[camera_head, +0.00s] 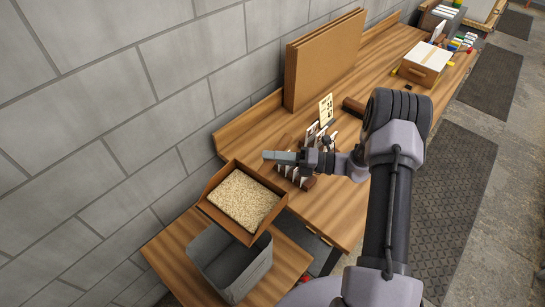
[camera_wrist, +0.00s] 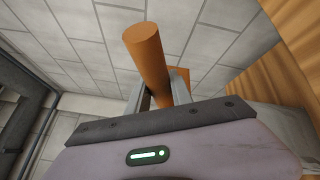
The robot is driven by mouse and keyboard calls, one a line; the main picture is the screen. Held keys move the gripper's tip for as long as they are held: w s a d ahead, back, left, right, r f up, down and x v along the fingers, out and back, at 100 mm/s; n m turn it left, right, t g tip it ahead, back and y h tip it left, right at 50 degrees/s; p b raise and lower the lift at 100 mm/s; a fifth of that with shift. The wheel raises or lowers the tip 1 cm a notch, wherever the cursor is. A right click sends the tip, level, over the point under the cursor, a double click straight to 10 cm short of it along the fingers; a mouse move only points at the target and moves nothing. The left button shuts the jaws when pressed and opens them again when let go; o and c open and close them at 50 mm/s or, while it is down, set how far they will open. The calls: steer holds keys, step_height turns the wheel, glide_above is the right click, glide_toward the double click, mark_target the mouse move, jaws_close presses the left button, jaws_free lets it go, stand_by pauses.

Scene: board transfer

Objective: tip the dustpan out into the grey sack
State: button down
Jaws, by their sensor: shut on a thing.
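The dustpan (camera_head: 219,215) is a brown, shallow, square-sided pan filled with pale grains (camera_head: 243,198). It looks roughly level, in front of the wall. The grey sack (camera_head: 228,277) stands open-topped below it in the head view, and the pan hides part of its far rim. My gripper (camera_head: 285,157) is just right of and beyond the pan. In the wrist view my gripper (camera_wrist: 158,100) is shut on the dustpan's round orange-brown handle (camera_wrist: 150,60). The sack's inside is only partly visible.
The sack stands on a lower wooden stand (camera_head: 168,250). A wooden bench (camera_head: 350,190) runs along the block wall, with cardboard panels (camera_head: 325,60), a price card (camera_head: 326,110), a rack of cards under my gripper and a wooden box (camera_head: 424,66). Dark floor mats (camera_head: 455,190) lie to the right.

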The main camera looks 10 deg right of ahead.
steer(key=shift+r+p, duration=0.45)
steer(key=shift+r, duration=0.05)
steer(key=a+r+n+p, duration=0.1)
steer(key=p, duration=0.1)
steer(key=s+r+n+h+p, duration=0.1)
steer(key=r+p, duration=0.1)
steer(key=s+a+r+n+h+p, duration=0.1)
steer(key=p, duration=0.1)
steer(key=shift+s+a+r, duration=0.1)
steer(key=shift+a+r, duration=0.05)
steer(key=shift+a, duration=0.2)
steer(key=s+a+r+n+t+h+p, duration=0.1)
steer(key=s+a+r+n+h+p, duration=0.3)
steer(key=s+a+p, duration=0.4)
steer(key=s+a+r+n, duration=0.1)
steer(key=a+n, duration=0.1)
steer(key=a, duration=0.2)
steer(key=shift+s+a+r+h+p, duration=0.25)
steer(key=shift+s+h+p, duration=0.05)
steer(key=shift+s+h, duration=0.1)
